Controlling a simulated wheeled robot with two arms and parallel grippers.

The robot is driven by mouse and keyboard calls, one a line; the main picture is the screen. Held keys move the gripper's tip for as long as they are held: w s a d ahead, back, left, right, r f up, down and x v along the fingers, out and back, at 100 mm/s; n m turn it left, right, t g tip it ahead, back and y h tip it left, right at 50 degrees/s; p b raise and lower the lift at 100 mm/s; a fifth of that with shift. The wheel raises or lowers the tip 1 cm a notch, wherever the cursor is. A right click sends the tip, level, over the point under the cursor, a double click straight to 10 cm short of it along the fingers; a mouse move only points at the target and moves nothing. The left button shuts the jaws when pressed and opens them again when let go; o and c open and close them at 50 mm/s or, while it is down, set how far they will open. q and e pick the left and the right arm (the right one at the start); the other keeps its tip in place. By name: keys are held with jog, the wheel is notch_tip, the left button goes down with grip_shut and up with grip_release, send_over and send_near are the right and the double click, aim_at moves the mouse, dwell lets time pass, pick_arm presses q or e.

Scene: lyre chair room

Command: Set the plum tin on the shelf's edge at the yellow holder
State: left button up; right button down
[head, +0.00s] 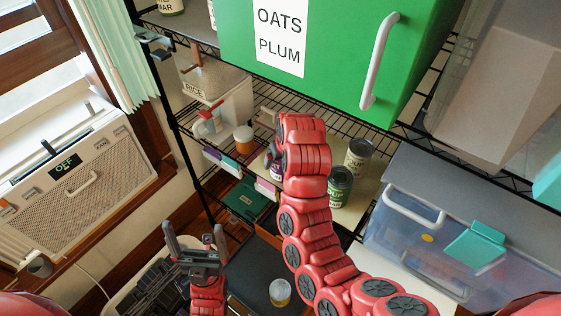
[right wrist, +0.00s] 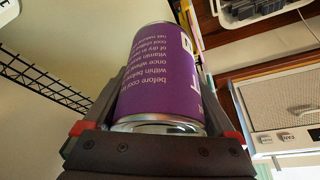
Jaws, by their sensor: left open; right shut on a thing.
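The plum tin (right wrist: 160,85), with a purple label and a silver rim, is held between the fingers of my right gripper (right wrist: 162,100) in the right wrist view. In the head view only a purple sliver of the tin (head: 275,172) shows beside my right arm, at the wire shelf. That arm hides most of the gripper. A yellow strip (right wrist: 187,24) shows behind the tin in the right wrist view; I cannot tell whether it is the yellow holder. Coloured holders (head: 223,162) line the shelf's front edge in the head view. My left gripper (head: 196,240) is open and empty, low down.
On the shelf stand a rice container (head: 232,107), an orange-lidded jar (head: 243,139), a green soup tin (head: 340,186) and another tin (head: 358,154). A green bin (head: 335,60) labelled oats and plum is above. A clear bin (head: 410,225) stands at the right.

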jog(key=w, duration=0.3)
jog(key=shift+p, duration=0.35)
jog(key=shift+w+a+p, duration=0.15)
jog(key=shift+w+p, duration=0.15)
jog(key=shift+w, duration=0.25)
jog(key=shift+w+f, duration=0.1)
jog(key=shift+w, duration=0.2)
jog(key=shift+w+p, duration=0.15)
jog(key=shift+p, duration=0.15)
notch_tip(320, 180, down, 3)
jog(key=shift+r+p, duration=0.2)
jog(key=shift+p, duration=0.8)
jog(key=shift+f, duration=0.45)
jog(key=shift+f, duration=0.1)
